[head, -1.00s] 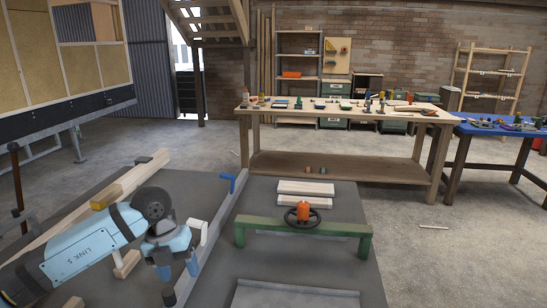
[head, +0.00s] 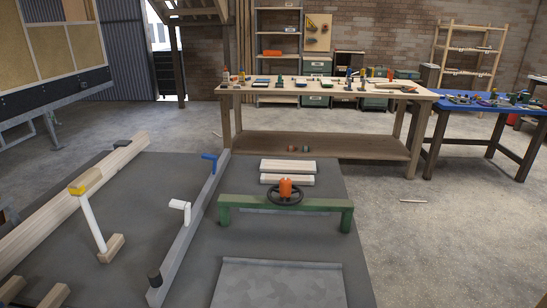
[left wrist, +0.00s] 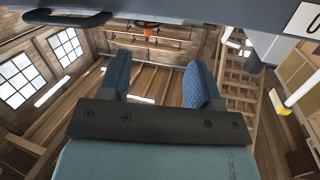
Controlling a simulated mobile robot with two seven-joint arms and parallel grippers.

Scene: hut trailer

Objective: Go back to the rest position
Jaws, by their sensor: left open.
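My left gripper (left wrist: 160,82) shows in the left wrist view. Its two blue fingers stand wide apart with nothing between them. Past the fingers the left wrist view shows the hall with windows, a brick wall and wooden stairs. In the head view neither gripper shows, and my left arm is out of the picture. My right gripper is in no view.
A wooden workbench (head: 320,148) and a blue table (head: 480,108) stand behind.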

